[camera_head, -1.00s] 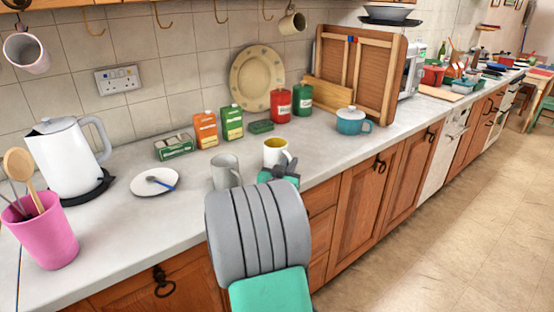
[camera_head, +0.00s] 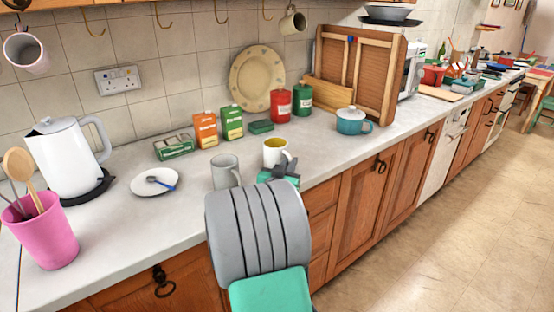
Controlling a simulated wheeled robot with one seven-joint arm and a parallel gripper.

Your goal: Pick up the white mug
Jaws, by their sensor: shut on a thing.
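The white mug (camera_head: 273,154), with a yellow inside, stands upright on the counter near its front edge. My gripper (camera_head: 284,170) is at the mug's right front side, by the handle, and appears shut on it. The exact grip is partly hidden by the gripper's own body and my arm. I see no clear gap between the mug and the counter. A second, greyish-white mug (camera_head: 226,172) stands upright to the left, apart from the gripper, its lower part close behind my arm.
Behind the mugs stand an orange box (camera_head: 205,130), a green box (camera_head: 231,122) and a red canister (camera_head: 281,104). A saucer (camera_head: 154,181) with a spoon and a white kettle (camera_head: 66,158) are left. A teal pot (camera_head: 352,121) is right, with clear counter before it.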

